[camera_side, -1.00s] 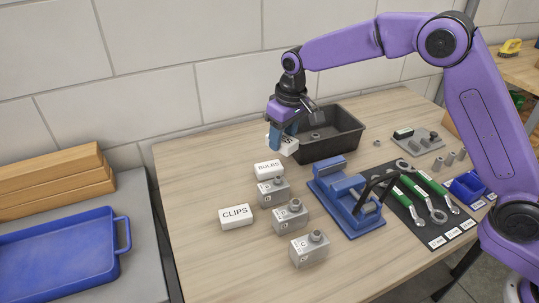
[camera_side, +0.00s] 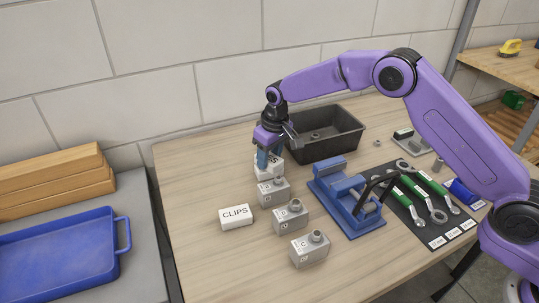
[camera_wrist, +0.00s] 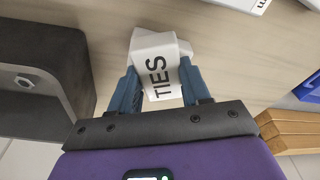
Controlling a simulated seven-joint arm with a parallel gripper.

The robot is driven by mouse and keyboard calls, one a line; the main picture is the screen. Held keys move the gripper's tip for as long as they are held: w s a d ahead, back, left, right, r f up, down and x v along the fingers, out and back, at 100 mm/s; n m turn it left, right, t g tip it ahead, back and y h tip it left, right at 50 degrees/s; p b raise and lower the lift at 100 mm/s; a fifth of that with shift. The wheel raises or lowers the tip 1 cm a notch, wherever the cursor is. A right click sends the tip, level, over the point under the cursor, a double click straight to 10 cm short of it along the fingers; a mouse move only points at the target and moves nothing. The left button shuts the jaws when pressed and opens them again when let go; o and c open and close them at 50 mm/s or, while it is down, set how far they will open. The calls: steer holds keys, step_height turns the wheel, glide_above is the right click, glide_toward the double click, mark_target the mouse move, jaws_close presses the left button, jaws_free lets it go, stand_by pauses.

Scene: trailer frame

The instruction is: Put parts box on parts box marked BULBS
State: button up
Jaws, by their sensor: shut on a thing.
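My gripper (camera_wrist: 162,92) is shut on a white parts box marked TIES (camera_wrist: 160,77), with a blue finger on each side of it. In the side view, my gripper (camera_side: 267,158) points down at the spot where the box marked BULBS stood a second ago. White box surface shows there under the fingers, but the BULBS label is hidden. I cannot tell whether the held box touches the BULBS box or is just above it. Another white box, marked CLIPS (camera_side: 236,217), lies on the table to the front left.
Several grey metal blocks (camera_side: 273,192) run in a row just in front. A black bin (camera_side: 338,143) stands close behind on the right. A blue vise-like fixture (camera_side: 347,205) and green-handled wrenches (camera_side: 411,190) are further right. The table's left side is bare.

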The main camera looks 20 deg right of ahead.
mark_target(274, 161)
steer(key=shift+f, duration=0.15)
steer(key=o, duration=1.1)
steer(key=shift+o, duration=0.2)
step_height(274, 161, up, 12)
steer(key=s, duration=0.1)
steer(key=shift+s+d, duration=0.3)
steer(key=shift+s, duration=0.05)
